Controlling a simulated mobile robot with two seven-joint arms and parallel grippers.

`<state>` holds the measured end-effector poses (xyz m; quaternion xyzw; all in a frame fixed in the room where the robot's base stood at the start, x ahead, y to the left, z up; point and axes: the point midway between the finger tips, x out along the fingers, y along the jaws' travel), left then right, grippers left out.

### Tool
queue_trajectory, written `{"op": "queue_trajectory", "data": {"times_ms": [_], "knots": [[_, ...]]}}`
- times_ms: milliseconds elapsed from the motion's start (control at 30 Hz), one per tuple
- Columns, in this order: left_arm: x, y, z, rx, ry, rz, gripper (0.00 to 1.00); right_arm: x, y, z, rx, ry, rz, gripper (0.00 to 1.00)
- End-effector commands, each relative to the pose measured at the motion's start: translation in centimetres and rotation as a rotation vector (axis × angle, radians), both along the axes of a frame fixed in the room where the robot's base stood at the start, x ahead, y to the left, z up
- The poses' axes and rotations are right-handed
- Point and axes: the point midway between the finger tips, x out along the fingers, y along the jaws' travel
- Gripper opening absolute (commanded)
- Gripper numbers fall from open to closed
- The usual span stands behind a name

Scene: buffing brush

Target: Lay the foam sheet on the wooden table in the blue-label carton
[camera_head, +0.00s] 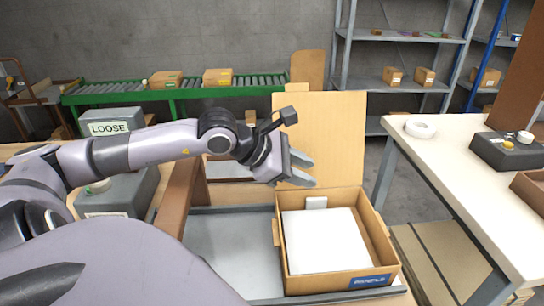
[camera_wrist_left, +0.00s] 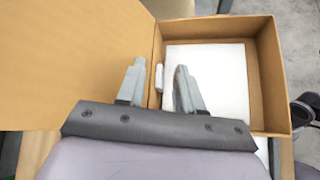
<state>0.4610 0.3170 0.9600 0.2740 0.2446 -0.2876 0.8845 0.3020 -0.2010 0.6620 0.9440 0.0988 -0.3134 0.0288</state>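The open carton (camera_head: 287,277) with a blue label (camera_head: 371,282) stands on a grey surface, its tall flap raised at the back. A white sheet (camera_head: 325,243), which looks like the foam sheet, lies flat inside; it also shows in the left wrist view (camera_wrist_left: 215,75). A small white block (camera_head: 316,203) is at the carton's back wall. My left gripper (camera_head: 308,173) is open over the carton's back edge, in front of the raised flap. Its fingers are apart and empty in the left wrist view (camera_wrist_left: 158,82).
A grey box labelled LOOSE (camera_head: 110,128) stands at the left. A pale table (camera_head: 455,165) at the right holds a tape roll (camera_head: 420,129) and a dark control box (camera_head: 505,152). A green conveyor (camera_head: 120,96) and metal shelving (camera_head: 400,87) are behind.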

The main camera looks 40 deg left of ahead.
Motion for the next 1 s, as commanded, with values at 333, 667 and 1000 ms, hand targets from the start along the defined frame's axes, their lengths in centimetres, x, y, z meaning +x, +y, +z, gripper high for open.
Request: {"op": "queue_trajectory", "data": {"times_ms": [333,667,1000], "knots": [[-1.3,0.9,0.8,0.000,0.005,0.005,0.36,0.0,0.0,-0.1,0.002,0.001,0.000,0.43],[-2.4,0.8,2.1,-0.007,0.001,-0.006,0.36,0.2,0.1,0.4,0.003,-0.004,0.001,0.43],[-4.2,2.1,3.5,-0.003,0.002,0.000,0.36,0.1,0.0,0.7,-0.003,-0.007,0.003,0.43]]}}
